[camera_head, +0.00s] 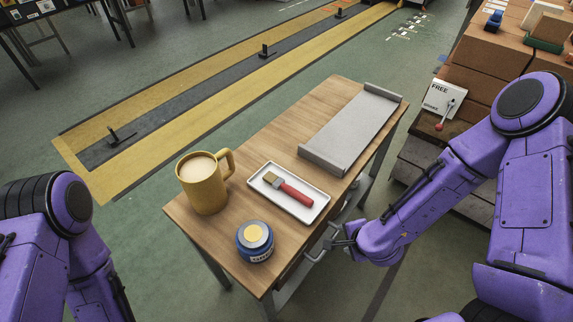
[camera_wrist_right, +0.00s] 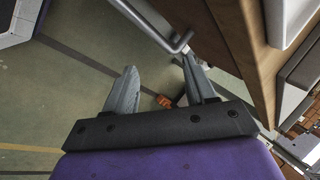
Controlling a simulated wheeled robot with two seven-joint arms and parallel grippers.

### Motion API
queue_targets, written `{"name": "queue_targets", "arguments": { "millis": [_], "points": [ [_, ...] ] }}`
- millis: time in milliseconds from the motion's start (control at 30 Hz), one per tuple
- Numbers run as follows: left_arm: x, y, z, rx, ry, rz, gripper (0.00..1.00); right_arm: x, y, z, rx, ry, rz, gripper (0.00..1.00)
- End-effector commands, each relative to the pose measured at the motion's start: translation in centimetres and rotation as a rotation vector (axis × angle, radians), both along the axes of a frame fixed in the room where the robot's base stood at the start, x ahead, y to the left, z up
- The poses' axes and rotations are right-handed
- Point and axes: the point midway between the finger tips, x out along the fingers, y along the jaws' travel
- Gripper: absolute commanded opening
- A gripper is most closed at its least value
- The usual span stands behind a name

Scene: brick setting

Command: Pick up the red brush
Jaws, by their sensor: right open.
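The red brush (camera_head: 295,194) has a red handle and a tan bristle end. It lies flat in a white tray (camera_head: 312,213) on the wooden table (camera_head: 222,235), with its bristles toward the upper left. My right gripper (camera_head: 333,243) is just off the table's right edge, to the lower right of the tray and apart from it. In the right wrist view its two fingers (camera_wrist_right: 160,88) are spread with nothing between them. The tray's edge (camera_wrist_right: 291,18) shows at the upper right of that view; the brush does not show there. My left gripper is not in view; only part of my left arm shows.
A yellow mug (camera_head: 203,189) with a light drink stands left of the tray. A blue jar (camera_head: 255,242) stands in front. A grey raised platform (camera_head: 345,132) occupies the table's far end. A metal handle (camera_wrist_right: 182,42) projects from the table's side near my right gripper.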

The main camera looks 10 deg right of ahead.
Motion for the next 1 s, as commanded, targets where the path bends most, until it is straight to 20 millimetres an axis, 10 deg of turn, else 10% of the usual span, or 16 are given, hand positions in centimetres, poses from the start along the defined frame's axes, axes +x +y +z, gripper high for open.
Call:
{"name": "queue_targets", "arguments": {
  "millis": [33, 333, 1000],
  "points": [
    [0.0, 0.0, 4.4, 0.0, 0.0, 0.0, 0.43, 3.5, 1.2, 7.5, 0.201, -0.066, -0.161, 0.55],
    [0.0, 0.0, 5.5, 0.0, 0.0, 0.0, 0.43, 7.3, 5.9, 14.8, 0.873, 0.068, -0.647, 0.55],
    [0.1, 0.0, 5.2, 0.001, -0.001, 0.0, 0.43, 11.9, 9.3, 8.9, 0.927, 0.103, -0.696, 0.55]
  ]
}}
